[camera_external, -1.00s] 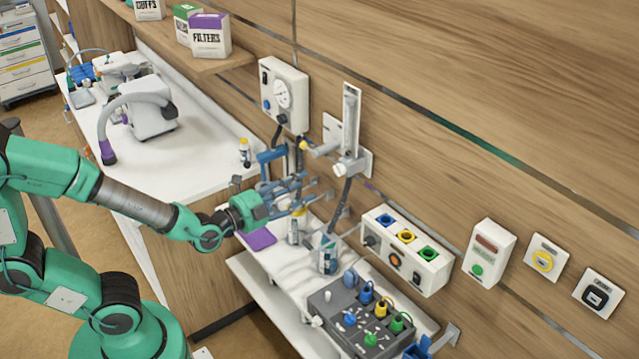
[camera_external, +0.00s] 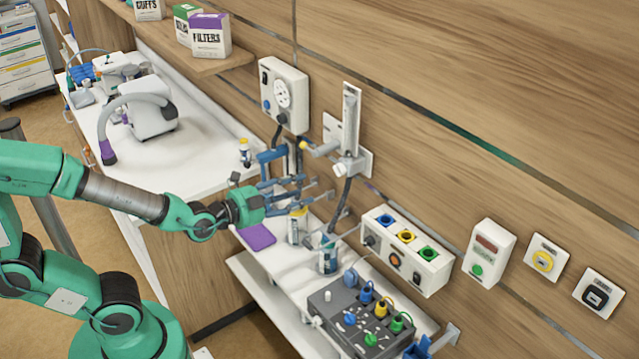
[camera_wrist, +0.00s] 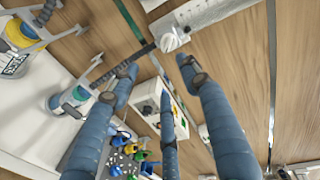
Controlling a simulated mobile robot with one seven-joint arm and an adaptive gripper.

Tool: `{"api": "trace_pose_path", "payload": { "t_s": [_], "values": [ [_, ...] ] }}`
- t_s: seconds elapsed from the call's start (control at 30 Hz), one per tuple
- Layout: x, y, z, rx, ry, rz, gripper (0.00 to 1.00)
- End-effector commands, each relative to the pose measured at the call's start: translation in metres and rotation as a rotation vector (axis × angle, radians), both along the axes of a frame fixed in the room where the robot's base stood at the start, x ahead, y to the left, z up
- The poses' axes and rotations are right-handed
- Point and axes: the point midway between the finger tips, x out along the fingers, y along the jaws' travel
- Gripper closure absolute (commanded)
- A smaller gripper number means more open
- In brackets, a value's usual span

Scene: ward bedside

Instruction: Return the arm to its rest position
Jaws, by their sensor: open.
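My arm (camera_external: 125,198) reaches from the left in the external view. My gripper (camera_external: 303,190) is at its end, spread and empty, above the small white shelf and close to the wall. In the wrist view, its blue fingers (camera_wrist: 160,85) stand apart with nothing between them. Two small containers, a yellow-capped bottle (camera_external: 297,228) and a blue-green one (camera_external: 328,256), stand on the shelf below the gripper. The gripper looks clear of both, though the fingers overlap the wall fittings in the picture.
A flowmeter (camera_external: 350,130) and a gauge box (camera_external: 284,92) hang on the wall near the fingers. A socket box (camera_external: 405,250) and a grey panel with coloured plugs (camera_external: 362,315) lie to the right. A white counter (camera_external: 190,160) carries equipment behind the arm.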

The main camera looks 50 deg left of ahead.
Motion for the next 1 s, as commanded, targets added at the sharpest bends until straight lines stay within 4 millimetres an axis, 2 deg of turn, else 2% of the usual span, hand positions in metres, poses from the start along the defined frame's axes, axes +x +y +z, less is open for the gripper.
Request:
{"api": "trace_pose_path", "payload": {
  "t_s": [0.27,0.47,0.7,1.0],
  "values": [
    [-0.028,0.003,-0.004,-0.336,0.248,0.031,0.54],
    [-0.065,0.012,-0.01,-0.567,0.443,0.132,0.54],
    [-0.125,0.032,-0.015,-0.817,0.649,0.352,0.54],
    [-0.206,0.061,-0.015,-1.048,0.798,0.695,0.54]
  ]
}}
